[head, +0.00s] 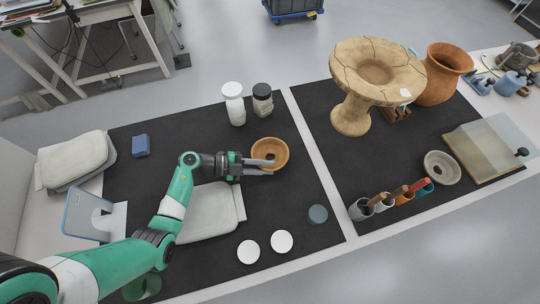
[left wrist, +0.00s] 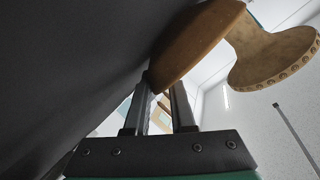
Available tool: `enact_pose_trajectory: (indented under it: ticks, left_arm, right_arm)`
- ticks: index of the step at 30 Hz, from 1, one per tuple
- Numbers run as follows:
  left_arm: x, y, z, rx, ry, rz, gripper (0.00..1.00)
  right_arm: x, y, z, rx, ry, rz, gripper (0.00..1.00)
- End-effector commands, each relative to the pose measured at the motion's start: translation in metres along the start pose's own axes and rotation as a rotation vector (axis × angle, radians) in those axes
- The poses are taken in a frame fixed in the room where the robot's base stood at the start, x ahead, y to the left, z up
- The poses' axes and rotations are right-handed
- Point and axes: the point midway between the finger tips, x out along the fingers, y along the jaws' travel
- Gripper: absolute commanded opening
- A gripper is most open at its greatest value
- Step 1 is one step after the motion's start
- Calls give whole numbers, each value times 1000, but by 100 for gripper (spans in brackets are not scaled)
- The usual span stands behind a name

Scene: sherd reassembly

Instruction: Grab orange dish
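The orange dish (head: 272,144) is a small round bowl on the black mat, right of the middle of the left work area. My left gripper (head: 268,167) reaches it from the left, with its two fingers apart at the dish's near-side wall. One fingertip shows over the inside of the dish and the other beside its outer edge. In the left wrist view the dish (left wrist: 198,42) rises above the fingertips, its lower edge between the two separated fingers (left wrist: 162,98). Contact of both fingers with the wall cannot be made out. My right gripper is not in view.
A pale cushion (head: 208,213) lies beneath my forearm. White discs (head: 281,241) and a grey-blue cup (head: 317,214) sit nearer the front. A large pedestal vessel (head: 352,112) stands right.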

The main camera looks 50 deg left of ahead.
Motion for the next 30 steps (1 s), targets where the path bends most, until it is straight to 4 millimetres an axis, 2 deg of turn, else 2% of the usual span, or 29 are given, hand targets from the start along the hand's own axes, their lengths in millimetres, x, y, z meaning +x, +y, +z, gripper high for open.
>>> enact_pose_trajectory:
  ticks: [1, 3, 30]
  left_arm:
    - [0, 0, 0, 0, 0, 0, 12]
    - [0, 0, 0, 0, 0, 0, 0]
    - [0, 2, 1, -2, -1, 3, 0]
  right_arm:
    - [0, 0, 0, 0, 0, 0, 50]
    - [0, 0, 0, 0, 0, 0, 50]
    - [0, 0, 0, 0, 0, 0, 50]
